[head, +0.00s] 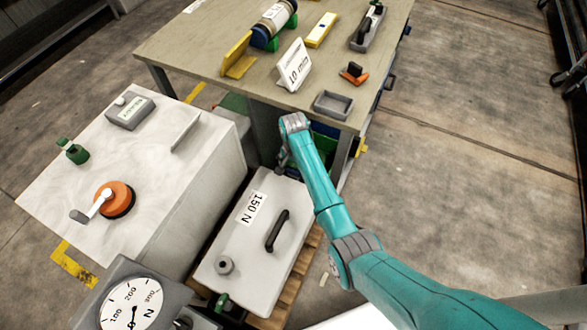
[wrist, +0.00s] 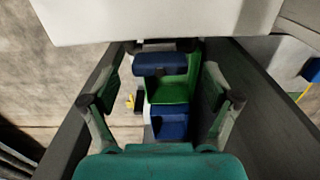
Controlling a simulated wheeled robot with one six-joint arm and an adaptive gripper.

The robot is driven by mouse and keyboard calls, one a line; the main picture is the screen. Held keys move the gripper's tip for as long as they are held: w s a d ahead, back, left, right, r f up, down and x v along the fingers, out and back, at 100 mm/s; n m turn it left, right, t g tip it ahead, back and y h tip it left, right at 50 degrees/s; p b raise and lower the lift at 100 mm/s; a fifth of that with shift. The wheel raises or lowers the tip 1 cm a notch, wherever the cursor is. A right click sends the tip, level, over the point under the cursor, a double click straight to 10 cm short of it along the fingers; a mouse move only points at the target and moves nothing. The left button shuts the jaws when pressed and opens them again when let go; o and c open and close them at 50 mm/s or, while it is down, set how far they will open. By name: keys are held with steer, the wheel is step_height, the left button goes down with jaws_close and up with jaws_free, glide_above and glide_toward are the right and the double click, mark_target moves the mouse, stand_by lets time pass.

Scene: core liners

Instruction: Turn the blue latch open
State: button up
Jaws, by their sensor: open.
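In the wrist view, a blue bar-shaped piece (wrist: 160,63) lies across the top of a green part, with a second blue block (wrist: 170,122) below. I cannot tell for sure which blue part is the latch. My gripper (wrist: 162,86) is open, with one finger on each side of these parts and nothing held. In the head view my gripper (head: 284,162) is low at the front edge of the workbench, partly hidden by my arm. No blue latch shows clearly in the head view.
The workbench (head: 190,50) carries a "10 min" sign (head: 295,65), a small grey tray (head: 333,104) and several tools. A white block marked "150 N" (head: 265,240) stands on a pallet below my gripper. A white cabinet (head: 140,165) stands left. Open floor lies right.

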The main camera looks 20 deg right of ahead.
step_height(320, 180, up, 10)
stand_by(0.4)
stand_by(0.4)
